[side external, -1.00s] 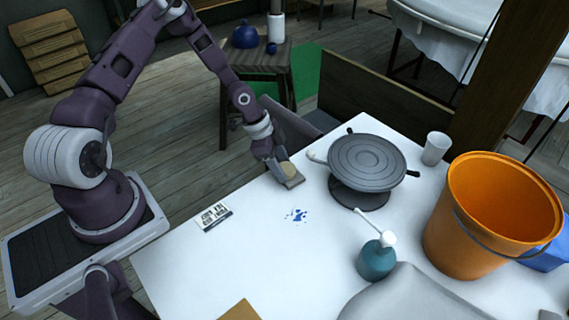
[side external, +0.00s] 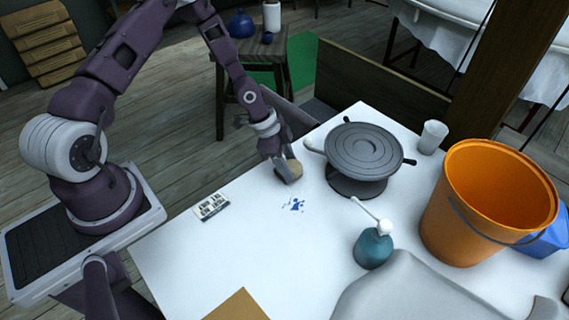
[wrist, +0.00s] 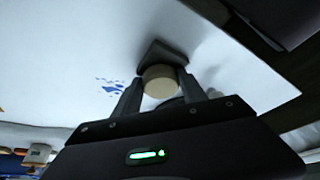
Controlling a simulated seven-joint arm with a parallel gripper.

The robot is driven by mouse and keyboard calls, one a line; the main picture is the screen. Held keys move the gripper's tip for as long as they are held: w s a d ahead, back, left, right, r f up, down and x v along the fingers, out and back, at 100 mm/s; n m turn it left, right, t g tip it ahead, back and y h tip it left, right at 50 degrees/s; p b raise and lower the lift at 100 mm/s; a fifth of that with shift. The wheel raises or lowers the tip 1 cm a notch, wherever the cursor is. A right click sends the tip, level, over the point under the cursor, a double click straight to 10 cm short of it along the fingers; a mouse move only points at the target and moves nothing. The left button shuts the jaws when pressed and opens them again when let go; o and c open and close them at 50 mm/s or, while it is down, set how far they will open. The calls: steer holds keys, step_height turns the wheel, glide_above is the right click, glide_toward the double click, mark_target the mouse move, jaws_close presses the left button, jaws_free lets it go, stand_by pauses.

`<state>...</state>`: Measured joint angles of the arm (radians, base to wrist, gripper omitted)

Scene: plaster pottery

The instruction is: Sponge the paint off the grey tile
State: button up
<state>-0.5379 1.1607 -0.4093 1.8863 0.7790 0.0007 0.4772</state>
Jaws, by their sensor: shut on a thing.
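My gripper (side external: 283,167) is at the table's far edge and is shut on a round beige sponge (side external: 291,169), which shows between the fingers in the wrist view (wrist: 160,80). A dark grey flat piece (wrist: 163,53), perhaps the grey tile, shows right against the sponge beyond the fingertips. I cannot tell whether it moves with the gripper or lies on the table. Blue paint marks (side external: 294,204) lie in front of the sponge, apart from it, on what looks like the white tabletop. They also show in the wrist view (wrist: 109,84), left of the fingers.
A grey turntable (side external: 364,150) stands right of my gripper, close by. A white cup (side external: 432,137), an orange bucket (side external: 468,225) and a teal bottle (side external: 373,249) stand farther right. A printed card (side external: 211,206) lies left. The white table (side external: 215,255) is clear at front left.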

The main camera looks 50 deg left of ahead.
steer(key=shift+w+a, duration=0.1)
steer(key=shift+w, duration=0.2)
steer(key=shift+w+a, duration=0.4)
steer(key=shift+a, duration=0.2)
steer(key=shift+s+a, duration=0.4)
steer(key=shift+a, duration=0.35)
steer(key=shift+s, duration=0.85)
steer(key=shift+s+d+f, duration=0.1)
steer(key=shift+s+d, duration=0.25)
steer(key=shift+s, duration=0.3)
steer(key=shift+s+d, duration=0.35)
steer(key=shift+s, duration=0.25)
steer(key=shift+s+d, duration=0.1)
steer(key=shift+d, duration=0.85)
